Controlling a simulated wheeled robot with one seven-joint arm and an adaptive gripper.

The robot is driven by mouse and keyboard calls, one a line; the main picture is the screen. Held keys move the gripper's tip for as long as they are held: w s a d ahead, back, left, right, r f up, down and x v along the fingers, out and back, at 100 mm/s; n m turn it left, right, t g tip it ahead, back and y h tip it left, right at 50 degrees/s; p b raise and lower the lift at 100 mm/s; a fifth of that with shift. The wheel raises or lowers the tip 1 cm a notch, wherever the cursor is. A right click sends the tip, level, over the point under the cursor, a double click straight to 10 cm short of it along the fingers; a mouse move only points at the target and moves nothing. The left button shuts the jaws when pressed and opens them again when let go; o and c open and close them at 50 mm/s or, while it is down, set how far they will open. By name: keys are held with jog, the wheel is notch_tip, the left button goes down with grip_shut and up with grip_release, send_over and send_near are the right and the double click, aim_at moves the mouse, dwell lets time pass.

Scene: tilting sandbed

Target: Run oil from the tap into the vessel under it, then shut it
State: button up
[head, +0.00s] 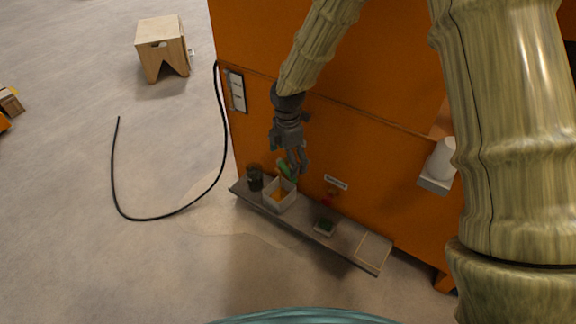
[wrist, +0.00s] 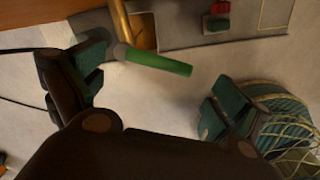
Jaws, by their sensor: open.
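A tap with a green lever (head: 287,170) is at the orange wall, above the left part of a narrow shelf. A pale square vessel (head: 269,200) stands under it, with orange-yellow inside. My gripper (head: 297,161) is beside the lever with its fingers apart. In the wrist view, the green lever (wrist: 160,62) extends from a grey hub into the space between the open fingers of my gripper (wrist: 152,88). The left finger is close to the hub; I cannot tell if they touch. The vessel's orange inside (wrist: 144,32) shows behind. I cannot tell whether oil is flowing.
The shelf (head: 345,238) also holds a dark cup (head: 255,178) left of the vessel and a small green-filled tray (head: 325,228) under a red fitting (head: 328,198). A black hose (head: 160,218) lies on the floor. A wooden stool (head: 162,45) stands far left.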

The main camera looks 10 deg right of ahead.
aim_at(288, 170)
notch_tip(288, 170, up, 8)
jog(key=shift+r, duration=0.15)
dwell(0.5)
